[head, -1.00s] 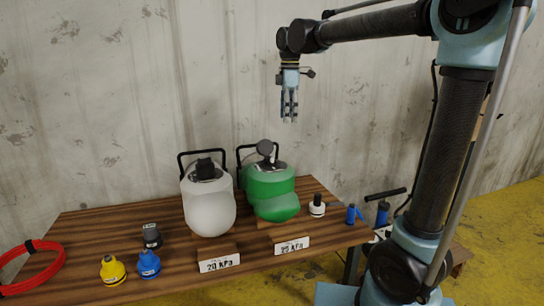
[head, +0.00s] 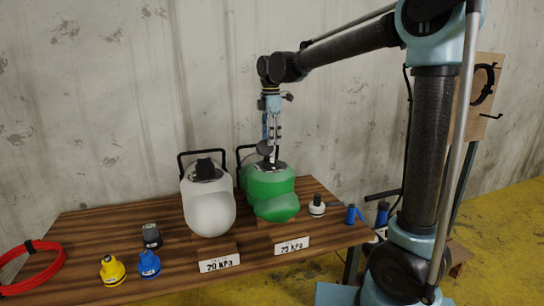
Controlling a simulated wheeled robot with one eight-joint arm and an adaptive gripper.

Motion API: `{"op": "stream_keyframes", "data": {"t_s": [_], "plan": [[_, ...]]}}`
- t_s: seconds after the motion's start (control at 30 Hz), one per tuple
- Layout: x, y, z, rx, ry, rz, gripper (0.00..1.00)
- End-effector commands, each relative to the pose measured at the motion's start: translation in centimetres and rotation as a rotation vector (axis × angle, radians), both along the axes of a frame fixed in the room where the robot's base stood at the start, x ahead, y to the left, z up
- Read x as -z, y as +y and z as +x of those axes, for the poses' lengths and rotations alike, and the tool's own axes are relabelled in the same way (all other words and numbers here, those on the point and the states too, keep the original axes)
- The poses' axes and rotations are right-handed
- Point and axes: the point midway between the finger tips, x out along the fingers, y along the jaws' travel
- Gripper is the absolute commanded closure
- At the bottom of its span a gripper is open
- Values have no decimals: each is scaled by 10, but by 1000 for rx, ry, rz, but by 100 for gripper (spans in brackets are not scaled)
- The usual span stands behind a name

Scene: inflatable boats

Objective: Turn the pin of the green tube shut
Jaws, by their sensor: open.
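The green tube (head: 271,195) lies on a block on the wooden table, with a "25 kPa" label (head: 292,245) in front. A dark round part (head: 265,148) stands up at its valve on top; the pin itself is too small to make out. My gripper (head: 271,139) points down, open, directly above the valve of the green tube. Its fingertips are at about the height of the dark round part and overlap it in the picture; I cannot tell whether they touch.
A white tube (head: 209,207) with a "20 kPa" label (head: 219,263) is close on the left. A white-and-black fitting (head: 317,206) stands to the right. Yellow (head: 112,271), blue (head: 149,264) and grey (head: 152,236) fittings and a red hose (head: 48,268) lie at the left.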

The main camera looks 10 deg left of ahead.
Motion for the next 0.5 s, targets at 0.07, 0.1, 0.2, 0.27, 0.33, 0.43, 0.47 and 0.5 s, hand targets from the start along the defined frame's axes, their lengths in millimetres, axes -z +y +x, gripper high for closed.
{"op": "stream_keyframes", "data": {"t_s": [0.07,0.1,0.2,0.27,0.33,0.43,0.47,0.5], "plan": [[15,0,0,0,0,0,51],[22,0,0,0,0,0,51],[38,0,0,0,0,0,51],[47,0,0,0,0,0,51],[56,0,0,0,0,0,51],[66,0,0,0,0,0,51],[68,0,0,0,0,0,51],[71,0,0,0,0,0,51]]}}
